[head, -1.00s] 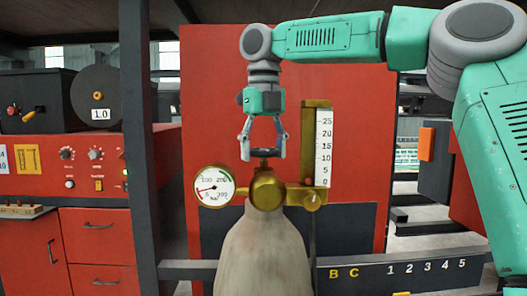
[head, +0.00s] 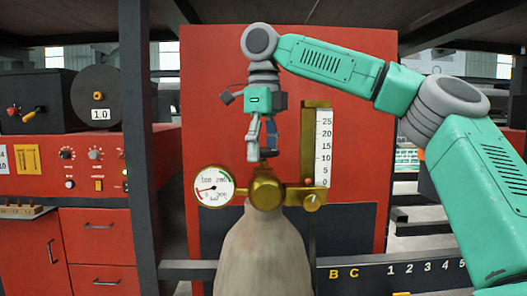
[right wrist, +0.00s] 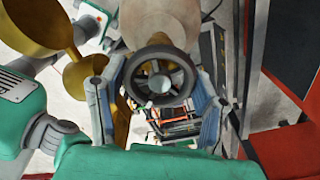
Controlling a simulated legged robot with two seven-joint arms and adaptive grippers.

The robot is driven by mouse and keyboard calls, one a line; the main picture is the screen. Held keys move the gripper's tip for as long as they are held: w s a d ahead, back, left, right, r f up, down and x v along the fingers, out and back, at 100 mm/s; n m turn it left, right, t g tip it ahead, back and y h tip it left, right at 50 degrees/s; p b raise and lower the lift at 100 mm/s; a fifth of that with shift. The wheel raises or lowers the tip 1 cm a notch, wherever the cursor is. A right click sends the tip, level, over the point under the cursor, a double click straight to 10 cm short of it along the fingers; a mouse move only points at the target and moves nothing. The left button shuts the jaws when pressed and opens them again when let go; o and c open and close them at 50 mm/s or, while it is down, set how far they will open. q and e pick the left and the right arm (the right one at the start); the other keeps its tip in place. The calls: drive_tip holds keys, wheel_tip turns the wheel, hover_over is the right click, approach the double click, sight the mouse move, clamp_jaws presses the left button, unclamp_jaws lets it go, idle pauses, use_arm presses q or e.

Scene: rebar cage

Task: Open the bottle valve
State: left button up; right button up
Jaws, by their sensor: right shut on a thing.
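The bottle is a pale grey cylinder (head: 263,252) standing upright in the middle of the head view, with a brass valve body (head: 266,193) on top. The valve's small dark handwheel is partly hidden between the fingers in the head view. It shows clearly in the right wrist view as a black spoked ring (right wrist: 160,67). My right gripper (head: 262,156) points straight down over the valve. Its fingers, also in the right wrist view (right wrist: 155,92), are shut on opposite sides of the handwheel. My left gripper is not in view.
A round pressure gauge (head: 214,187) sits left of the valve, its red needle low. A vertical scale tube (head: 322,148) and a brass knob (head: 312,203) stand close at the right. A red panel (head: 215,100) is behind, and a dark post (head: 138,120) is at the left.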

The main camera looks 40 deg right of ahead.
drive_tip(key=shift+n, duration=0.3)
idle(0.4)
drive_tip(key=o, duration=0.9)
drive_tip(key=shift+o, duration=1.4)
drive_tip(key=shift+w+f, duration=0.1)
drive_tip(key=shift+w, duration=0.05)
drive_tip(key=shift+w+d+f, duration=0.1)
drive_tip(key=shift+w+d, duration=0.05)
drive_tip(key=shift+w, duration=0.05)
drive_tip(key=shift+s, duration=0.15)
